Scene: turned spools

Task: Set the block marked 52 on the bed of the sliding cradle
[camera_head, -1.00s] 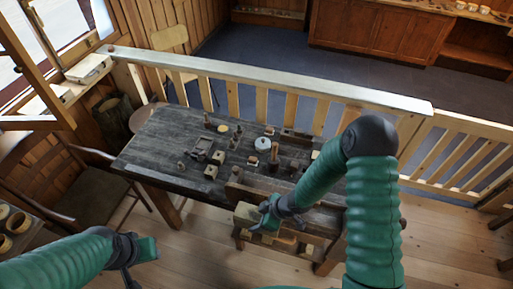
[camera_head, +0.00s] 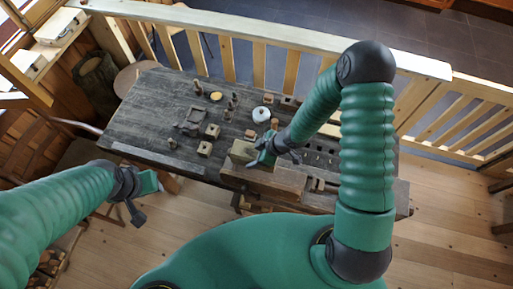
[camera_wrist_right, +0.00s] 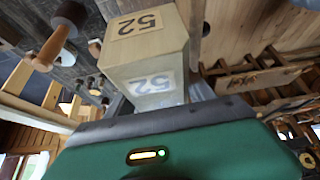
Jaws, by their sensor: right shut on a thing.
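The block marked 52 (camera_wrist_right: 148,60) is a pale wooden block with "52" labels on two faces in the right wrist view. My right gripper (camera_head: 264,160) is shut on it, above the front edge of the dark workbench (camera_head: 140,112); the block shows beside the jaws in the head view (camera_head: 242,150). A low dark frame (camera_head: 190,122) on the bench, left of the gripper, looks like the sliding cradle, but I cannot be sure. My left gripper (camera_head: 142,197) is open and empty, in front of the bench's left end.
Two small pale blocks with holes (camera_head: 205,149) stand between the dark frame and my right gripper. Several turned pegs, a yellow disc (camera_head: 216,96) and a white round pot (camera_head: 261,114) stand farther back. A wooden railing (camera_head: 290,36) runs behind the bench. The bench's left end is mostly clear.

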